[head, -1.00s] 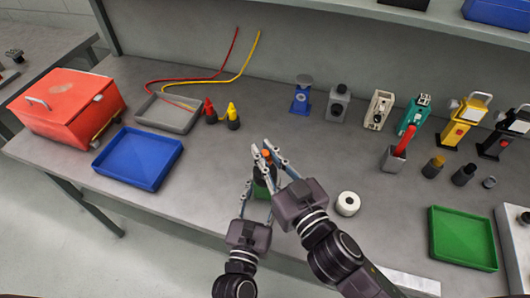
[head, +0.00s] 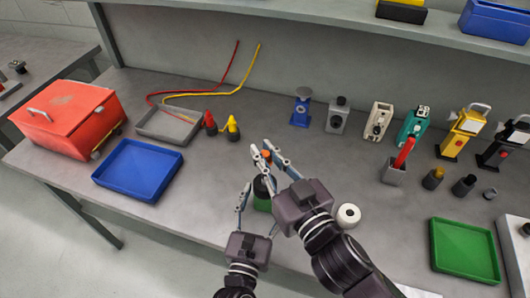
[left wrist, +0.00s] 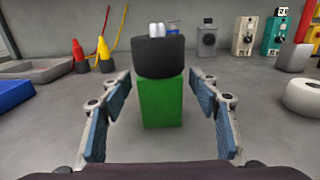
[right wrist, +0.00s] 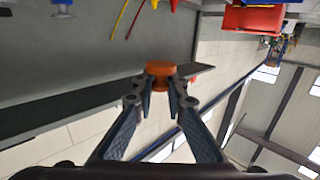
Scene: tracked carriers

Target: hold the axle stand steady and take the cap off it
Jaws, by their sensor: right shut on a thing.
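The axle stand (head: 262,204) is a green block with a wide black top, upright on the bench. It also shows in the left wrist view (left wrist: 160,103). My left gripper (left wrist: 161,85) is open, one finger on each side of the green block, with gaps on both sides. My right gripper (right wrist: 158,88) is shut on the small round orange cap (right wrist: 160,68). In the head view the cap (head: 267,156) appears above the black top, apart from it; the fingers partly hide the space between. Small pale pegs show above the black top in the left wrist view; their nature is unclear.
A white ring (head: 348,215) lies just right of the grippers. A blue tray (head: 138,168), a red box (head: 68,120) and a grey tray (head: 168,124) are at left. A green tray (head: 465,252) is at right. Bench between the blue tray and the stand is clear.

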